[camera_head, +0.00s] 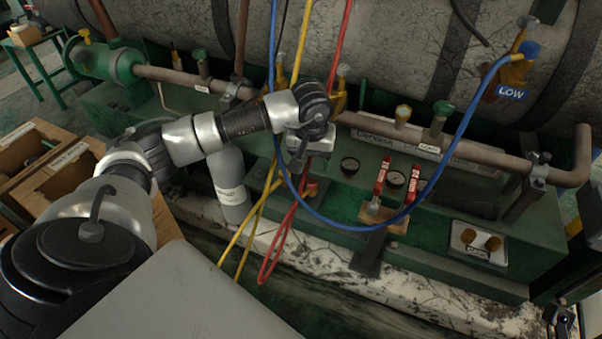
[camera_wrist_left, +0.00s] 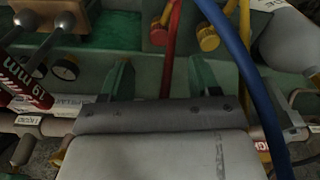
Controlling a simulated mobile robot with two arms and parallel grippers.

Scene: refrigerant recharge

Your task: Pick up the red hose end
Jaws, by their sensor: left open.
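The red hose (camera_head: 337,60) hangs from the top of the head view, passes behind my left wrist and makes a low loop. My left gripper (camera_head: 297,168) points down in front of the green machine. In the left wrist view, its two green-grey fingers (camera_wrist_left: 160,78) stand apart. The red hose (camera_wrist_left: 168,62) runs through the space between them, but I cannot tell whether it touches them. A red fitting (camera_wrist_left: 158,34) shows just beyond the fingers. I cannot tell for sure which part is the hose end. My right gripper is not seen.
A blue hose (camera_head: 420,190) loops to the LOW valve (camera_head: 512,88) at right. A yellow hose (camera_head: 262,200) hangs close to the red one. Red-handled valves (camera_head: 381,180) and gauges (camera_head: 349,166) are right of my gripper. Wooden bins (camera_head: 55,165) stand at left.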

